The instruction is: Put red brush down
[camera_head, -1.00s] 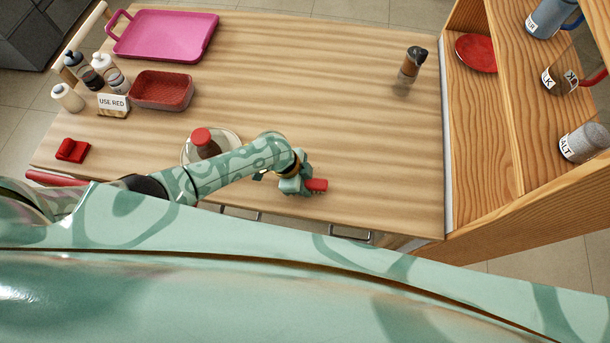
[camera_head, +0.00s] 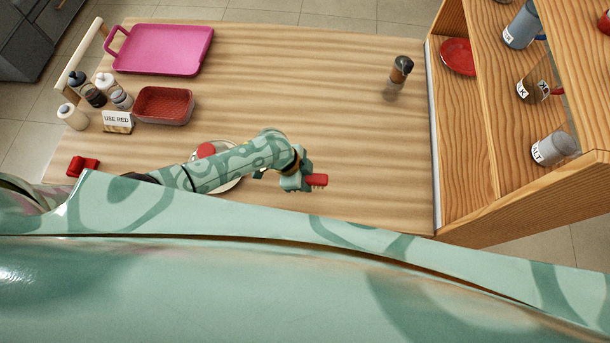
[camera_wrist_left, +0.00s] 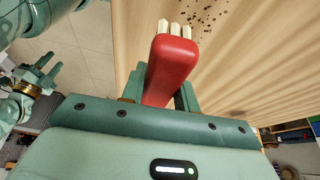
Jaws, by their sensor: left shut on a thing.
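The red brush (camera_head: 319,180) is in my left gripper (camera_head: 306,181), over the front part of the wooden table in the head view. In the left wrist view the red brush (camera_wrist_left: 173,66) has pale bristles at its far end, and my left gripper (camera_wrist_left: 167,88) is shut on its body. I cannot tell whether the brush touches the table. My right gripper (camera_wrist_left: 38,82) appears at the left edge of the left wrist view, away from the brush; its jaw state is unclear.
Dark crumbs (camera_wrist_left: 203,18) lie on the table near the bristles. A red basket (camera_head: 164,105), a "USE RED" sign (camera_head: 117,121) and a pink tray (camera_head: 165,50) stand left. The right middle is mostly clear.

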